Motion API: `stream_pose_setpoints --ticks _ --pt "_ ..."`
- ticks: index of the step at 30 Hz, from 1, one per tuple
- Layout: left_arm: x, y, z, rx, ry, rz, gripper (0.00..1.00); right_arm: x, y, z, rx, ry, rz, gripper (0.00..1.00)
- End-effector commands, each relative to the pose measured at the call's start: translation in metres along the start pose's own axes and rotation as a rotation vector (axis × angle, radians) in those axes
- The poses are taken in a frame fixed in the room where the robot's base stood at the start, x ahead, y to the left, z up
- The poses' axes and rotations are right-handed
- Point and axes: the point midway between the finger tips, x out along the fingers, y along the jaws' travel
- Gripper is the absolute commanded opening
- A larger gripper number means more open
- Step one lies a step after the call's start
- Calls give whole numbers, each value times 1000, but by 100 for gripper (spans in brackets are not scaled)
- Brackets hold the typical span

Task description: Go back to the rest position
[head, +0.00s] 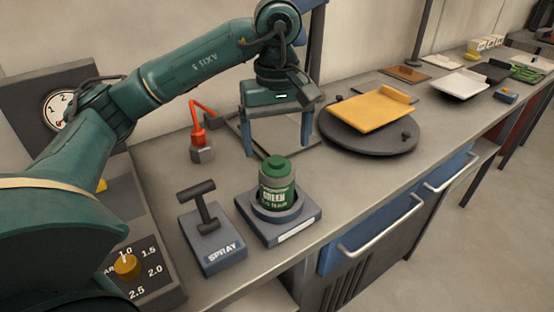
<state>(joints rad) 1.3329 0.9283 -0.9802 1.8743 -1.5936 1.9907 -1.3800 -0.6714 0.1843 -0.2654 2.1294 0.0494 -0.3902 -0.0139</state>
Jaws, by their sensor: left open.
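My left arm comes in from the left and reaches across the back of the bench. My left gripper (278,146) points down with its two blue-grey fingers wide apart and nothing between them. It is behind the green can (277,182) and left of the round dark turntable (370,143). The can stands upright in a grey holder (290,229) and is apart from the gripper. I cannot tell how far the fingertips are above the bench. My right gripper is out of view.
A grey SPRAY block with a T-handle (212,247) stands left of the can. A red-orange hooked piece (199,125) is near the gripper. A yellow tray (371,110) lies on the turntable. A dial gauge (62,108) and yellow knob (126,265) are at left. Bench (358,186) is clear at front.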

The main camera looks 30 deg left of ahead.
Motion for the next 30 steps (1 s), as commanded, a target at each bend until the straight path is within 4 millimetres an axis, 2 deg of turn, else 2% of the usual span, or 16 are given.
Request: stream_pose_setpoints --ticks 1,6,23,26,30 --pt "-8 0 0 -1 1 0 85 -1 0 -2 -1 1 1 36" --pt "-17 0 0 -1 0 -1 85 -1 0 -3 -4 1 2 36" --pt "-21 0 0 -1 -1 -1 85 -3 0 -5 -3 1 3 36" --pt "-38 0 0 -1 0 -1 85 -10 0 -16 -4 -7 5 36" --pt "-79 0 0 -1 0 -1 85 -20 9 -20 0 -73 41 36"
